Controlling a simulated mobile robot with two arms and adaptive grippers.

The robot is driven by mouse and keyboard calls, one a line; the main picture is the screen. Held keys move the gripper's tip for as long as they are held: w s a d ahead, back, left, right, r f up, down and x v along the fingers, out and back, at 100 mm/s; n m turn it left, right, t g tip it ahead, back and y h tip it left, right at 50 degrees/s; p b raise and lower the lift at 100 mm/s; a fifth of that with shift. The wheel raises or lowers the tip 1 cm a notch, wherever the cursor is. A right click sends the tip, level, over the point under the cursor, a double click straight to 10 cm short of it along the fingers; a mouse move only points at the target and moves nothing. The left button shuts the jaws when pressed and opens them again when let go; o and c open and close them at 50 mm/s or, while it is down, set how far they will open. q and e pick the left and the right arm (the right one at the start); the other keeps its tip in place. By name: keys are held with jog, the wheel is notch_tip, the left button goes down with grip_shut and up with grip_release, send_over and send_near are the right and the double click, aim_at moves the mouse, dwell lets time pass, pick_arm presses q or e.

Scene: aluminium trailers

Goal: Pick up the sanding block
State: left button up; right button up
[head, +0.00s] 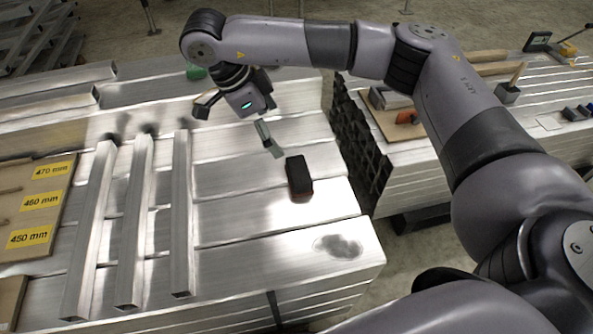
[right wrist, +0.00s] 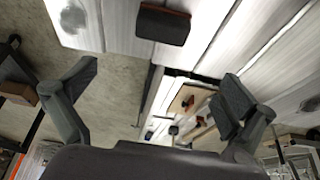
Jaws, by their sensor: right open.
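The sanding block (head: 299,178) is a small dark block with a reddish-brown lower edge. It lies on the aluminium stack (head: 225,215) near its right end. In the right wrist view the sanding block (right wrist: 163,24) shows at the top, beyond and between the fingers. My right gripper (head: 235,122) is above the stack, up and to the left of the block in the head view. Its fingers are spread wide and empty in the right wrist view (right wrist: 160,90), apart from the block. My left gripper is not in view.
Several square tubes (head: 135,225) lie on the stack left of the block. A board with yellow length labels (head: 41,201) is at the far left. A gap separates this stack from a second stack (head: 420,155) holding tools. The surface around the block is clear.

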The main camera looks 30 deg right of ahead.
jog(key=b, duration=0.1)
send_over(298, 169)
jog(key=a, duration=0.2)
notch_tip(298, 169, down, 10)
jog(key=shift+d+r, duration=0.15)
jog(key=x, duration=0.5)
jog(key=shift+w+f+b, duration=0.2)
jog(key=shift+f+b, duration=0.2)
jog(key=shift+f, duration=0.35)
jog(key=c, duration=0.6)
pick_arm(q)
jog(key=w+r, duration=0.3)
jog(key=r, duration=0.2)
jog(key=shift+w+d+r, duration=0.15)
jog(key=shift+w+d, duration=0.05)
pick_arm(e)
jog(key=c, duration=0.6)
